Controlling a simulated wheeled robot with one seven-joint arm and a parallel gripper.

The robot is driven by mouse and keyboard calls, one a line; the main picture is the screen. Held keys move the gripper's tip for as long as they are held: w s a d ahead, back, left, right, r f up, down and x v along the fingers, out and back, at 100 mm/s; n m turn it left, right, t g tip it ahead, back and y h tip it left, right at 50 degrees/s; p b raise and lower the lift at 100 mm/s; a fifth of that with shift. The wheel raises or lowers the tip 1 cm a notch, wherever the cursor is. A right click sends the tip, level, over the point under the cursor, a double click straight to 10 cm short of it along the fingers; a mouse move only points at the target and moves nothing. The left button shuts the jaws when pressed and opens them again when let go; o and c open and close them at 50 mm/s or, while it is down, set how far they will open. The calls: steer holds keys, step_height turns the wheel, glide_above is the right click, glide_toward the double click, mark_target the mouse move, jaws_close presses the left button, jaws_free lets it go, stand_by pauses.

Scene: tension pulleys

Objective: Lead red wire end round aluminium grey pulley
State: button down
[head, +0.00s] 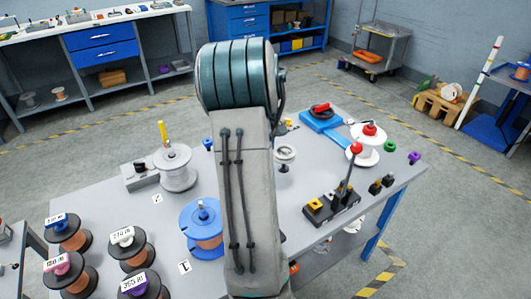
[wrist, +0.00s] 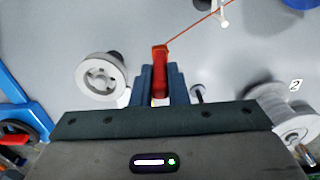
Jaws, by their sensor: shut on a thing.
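My gripper (wrist: 161,82) is shut on the red wire end (wrist: 160,62), which shows as a red piece between its blue fingers. The thin orange-red wire (wrist: 195,29) runs from it to the upper right, past a white post (wrist: 223,15). The aluminium grey pulley appears to be the wide grey one (wrist: 285,118) beside tag 2, right of my gripper in the wrist view and apart from it. In the head view this grey pulley (head: 175,173) stands left of my arm. My gripper and the wire are hidden behind my arm there.
A pale spoked wheel (wrist: 100,78) is left of my gripper; in the head view this wheel (head: 286,154) is right of my arm. A blue pulley (head: 203,231) stands nearer. Several labelled spools (head: 122,250) fill the front left. A black lever block (head: 331,206) is at right.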

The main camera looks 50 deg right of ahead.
steer(key=w+d+p, duration=0.1)
steer(key=d, duration=0.1)
steer(key=w+d+p, duration=0.1)
steer(key=w+d, duration=0.1)
steer(key=shift+w+d, duration=0.15)
steer(key=shift+d, duration=0.15)
stand_by(0.5)
